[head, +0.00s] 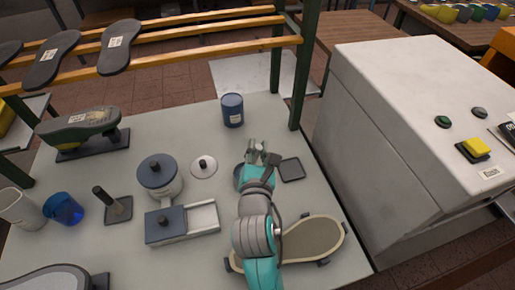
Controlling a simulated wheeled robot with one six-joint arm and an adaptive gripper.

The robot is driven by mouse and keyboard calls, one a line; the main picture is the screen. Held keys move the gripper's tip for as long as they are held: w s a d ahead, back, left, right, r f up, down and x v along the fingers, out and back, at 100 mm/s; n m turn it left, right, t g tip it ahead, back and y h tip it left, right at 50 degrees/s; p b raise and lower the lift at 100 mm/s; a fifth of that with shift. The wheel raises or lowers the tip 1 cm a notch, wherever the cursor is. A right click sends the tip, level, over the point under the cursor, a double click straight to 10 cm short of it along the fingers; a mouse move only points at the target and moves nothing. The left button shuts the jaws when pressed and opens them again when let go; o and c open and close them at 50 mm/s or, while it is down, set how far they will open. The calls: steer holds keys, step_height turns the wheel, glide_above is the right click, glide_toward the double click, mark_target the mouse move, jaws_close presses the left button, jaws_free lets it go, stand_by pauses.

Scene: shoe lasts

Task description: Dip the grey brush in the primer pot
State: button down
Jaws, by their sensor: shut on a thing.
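My gripper (264,152) is at the centre right, over the table, with its jaws shut on what appears to be the grey brush. A small dark piece shows at the jaws, but most of the brush is hidden by the gripper and wrist. I cannot tell whether the brush is inside the pot.
A dark square rest (292,169) lies empty at right. A green rack post (300,75) stands behind.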

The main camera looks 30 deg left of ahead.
steer(key=shift+r, duration=3.4)
